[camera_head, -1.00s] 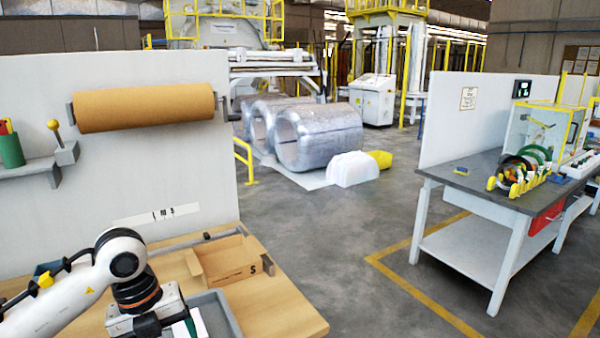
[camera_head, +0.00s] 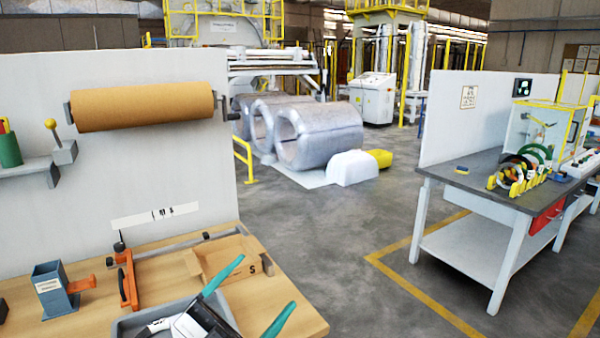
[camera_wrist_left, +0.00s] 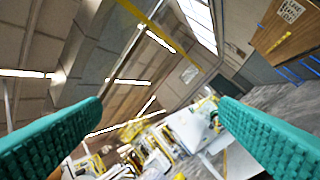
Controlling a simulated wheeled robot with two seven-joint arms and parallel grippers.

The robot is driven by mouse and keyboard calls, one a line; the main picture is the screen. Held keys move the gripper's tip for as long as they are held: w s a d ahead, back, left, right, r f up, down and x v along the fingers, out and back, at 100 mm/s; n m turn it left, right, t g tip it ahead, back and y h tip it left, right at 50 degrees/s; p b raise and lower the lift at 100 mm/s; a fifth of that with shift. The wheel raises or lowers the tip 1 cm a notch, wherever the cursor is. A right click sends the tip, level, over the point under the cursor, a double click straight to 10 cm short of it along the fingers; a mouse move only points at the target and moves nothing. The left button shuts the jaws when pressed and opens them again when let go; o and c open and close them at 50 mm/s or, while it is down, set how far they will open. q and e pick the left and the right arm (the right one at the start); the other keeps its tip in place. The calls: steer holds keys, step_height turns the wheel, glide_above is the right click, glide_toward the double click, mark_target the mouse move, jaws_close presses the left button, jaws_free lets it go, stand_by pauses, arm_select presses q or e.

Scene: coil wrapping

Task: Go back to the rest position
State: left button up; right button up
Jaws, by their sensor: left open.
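My left gripper (camera_head: 266,282) shows at the bottom of the head view. Its two teal fingers are spread wide apart, with nothing between them, and point up and to the right. They appear in front of the wooden table's front part. In the left wrist view the ribbed teal fingers of my left gripper (camera_wrist_left: 161,99) stand at both sides, open and empty. Between them that view shows the hall's ceiling, lights and distant machines at a tilt. My right gripper is not in view.
The wooden table (camera_head: 285,312) holds an open cardboard box (camera_head: 225,258), a grey tray (camera_head: 128,325), an orange tool (camera_head: 127,280) and a blue-grey holder (camera_head: 52,290). A brown paper roll (camera_head: 145,105) hangs on the white panel behind. A grey-topped workbench (camera_head: 440,178) stands right, across open floor.

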arm_select(q)
steer(key=a+f+n+y, duration=0.6)
steer(key=f+n+y, duration=0.2)
steer(key=f+y, duration=0.1)
steer(key=a+f+n+y, duration=0.7)
steer(key=f+n+y, duration=0.1)
steer(key=f+y, duration=0.1)
steer(key=s+a+f+n+g, duration=0.1)
steer(key=s+f+g, duration=0.5)
steer(key=s+f, duration=0.3)
steer(key=s+f+g, duration=0.6)
steer(key=s+g, duration=0.1)
steer(key=s, duration=0.5)
step_height(320, 180, down, 27)
steer(key=s+a+f+g, duration=0.2)
steer(key=s+a+f, duration=0.1)
steer(key=s+f, duration=1.2)
steer(key=shift+s+f, duration=0.3)
steer(key=shift+s, duration=0.75)
